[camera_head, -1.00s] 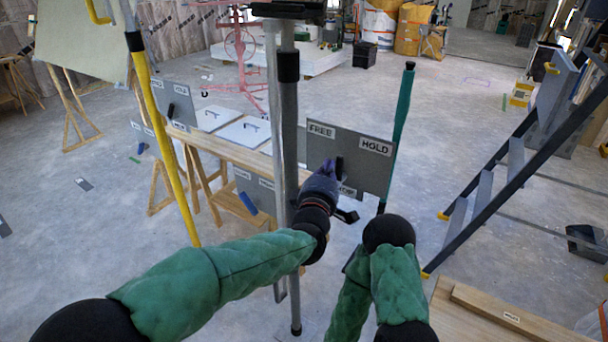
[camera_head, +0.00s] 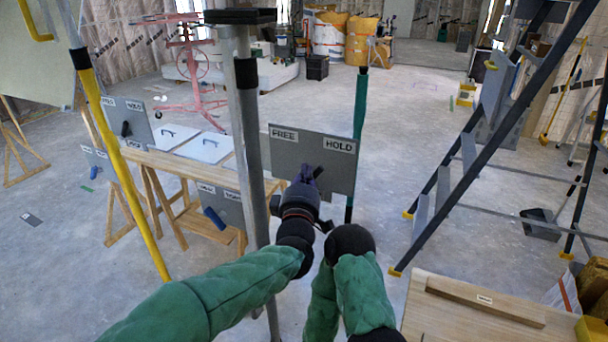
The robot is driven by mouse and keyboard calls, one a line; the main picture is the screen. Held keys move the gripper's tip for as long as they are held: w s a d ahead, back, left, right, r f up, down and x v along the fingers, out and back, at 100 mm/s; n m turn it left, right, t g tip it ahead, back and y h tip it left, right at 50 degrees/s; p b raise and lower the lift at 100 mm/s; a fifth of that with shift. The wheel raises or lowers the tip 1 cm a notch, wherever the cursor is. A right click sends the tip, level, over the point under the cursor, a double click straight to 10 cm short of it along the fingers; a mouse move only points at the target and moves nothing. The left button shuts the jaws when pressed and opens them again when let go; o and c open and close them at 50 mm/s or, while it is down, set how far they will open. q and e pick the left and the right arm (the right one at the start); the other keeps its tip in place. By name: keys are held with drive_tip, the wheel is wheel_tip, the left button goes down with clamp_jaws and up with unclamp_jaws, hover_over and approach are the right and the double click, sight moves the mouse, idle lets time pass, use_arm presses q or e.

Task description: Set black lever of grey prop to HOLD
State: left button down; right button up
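The grey prop (camera_head: 247,150) stands upright in the middle of the view. A grey panel (camera_head: 342,172) shows to its right, with a FREE label (camera_head: 284,134) at its upper left and a HOLD label (camera_head: 339,145) at its upper right. My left gripper (camera_head: 304,182) is in front of the panel's lower middle, pointing at it. A small dark piece at its tip may be the black lever (camera_head: 318,171); the gripper hides most of that area. I cannot tell whether the fingers are shut or touch the lever. My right arm is folded at lower middle, its gripper out of view.
A teal pole (camera_head: 358,125) stands just behind the panel's right edge. A yellow pole (camera_head: 128,170) stands on the left, near a wooden trestle table (camera_head: 190,165) with panels. A stepladder (camera_head: 470,150) is on the right. A wooden board (camera_head: 480,310) is at lower right.

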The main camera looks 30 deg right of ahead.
idle(0.4)
use_arm(q)
wheel_tip(320, 180, up, 2)
drive_tip(key=w+a+r, duration=0.1)
drive_tip(key=w+a, duration=0.1)
drive_tip(key=w, duration=0.1)
drive_tip(key=f+b+v, duration=0.1)
drive_tip(key=b+v, duration=0.3)
drive_tip(key=v, duration=0.6)
drive_tip(key=shift+b, duration=0.3)
drive_tip(key=shift+a+f, duration=0.1)
drive_tip(key=shift+f, duration=0.1)
